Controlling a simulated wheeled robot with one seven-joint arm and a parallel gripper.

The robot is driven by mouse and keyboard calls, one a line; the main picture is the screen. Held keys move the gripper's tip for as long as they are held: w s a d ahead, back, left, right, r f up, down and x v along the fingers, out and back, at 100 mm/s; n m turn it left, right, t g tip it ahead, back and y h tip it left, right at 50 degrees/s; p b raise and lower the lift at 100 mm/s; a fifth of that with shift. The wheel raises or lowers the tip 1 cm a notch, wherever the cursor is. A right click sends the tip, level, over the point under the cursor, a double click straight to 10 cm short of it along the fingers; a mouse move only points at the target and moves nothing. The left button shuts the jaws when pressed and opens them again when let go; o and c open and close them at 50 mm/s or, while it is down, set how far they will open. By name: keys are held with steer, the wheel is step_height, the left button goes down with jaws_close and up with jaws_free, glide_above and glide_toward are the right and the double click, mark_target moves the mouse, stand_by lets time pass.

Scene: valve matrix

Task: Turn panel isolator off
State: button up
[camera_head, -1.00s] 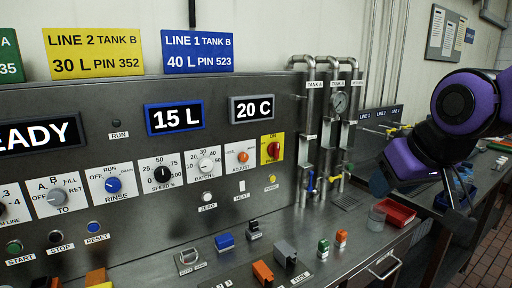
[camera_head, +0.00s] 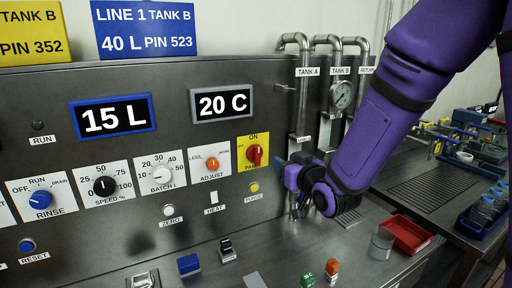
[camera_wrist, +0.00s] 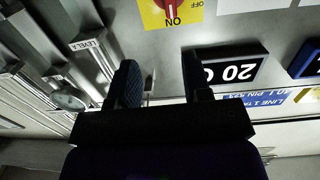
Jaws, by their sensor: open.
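The panel isolator is a red rotary knob (camera_head: 254,155) on a yellow plate (camera_head: 252,140) marked ON at the top. In the wrist view its knob (camera_wrist: 171,4) is upside down and cut by the frame edge. Its pale pointer line looks turned to ON. My gripper (camera_wrist: 163,85) is open and empty, with its two dark fingers apart. In the head view my gripper (camera_head: 290,178) is just right of the isolator and a little lower, apart from it. Its fingertips are hard to make out there.
The ADJUST knob (camera_head: 212,164) is left of the isolator, with the yellow PURGE button (camera_head: 254,187) below. Steel pipes (camera_head: 303,90) stand to the right. A red tray (camera_head: 408,234) and a clear cup (camera_head: 382,243) sit on the bench.

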mark_target(259, 149)
steer(key=shift+t+y, duration=0.3)
steer(key=shift+y, duration=0.1)
steer(key=x, duration=0.8)
steer(key=a+x, duration=0.1)
steer(key=x, duration=0.3)
steer(key=shift+s+a+f, duration=0.15)
steer(key=shift+f, duration=0.25)
steer(key=shift+c, duration=0.4)
jaws_close()
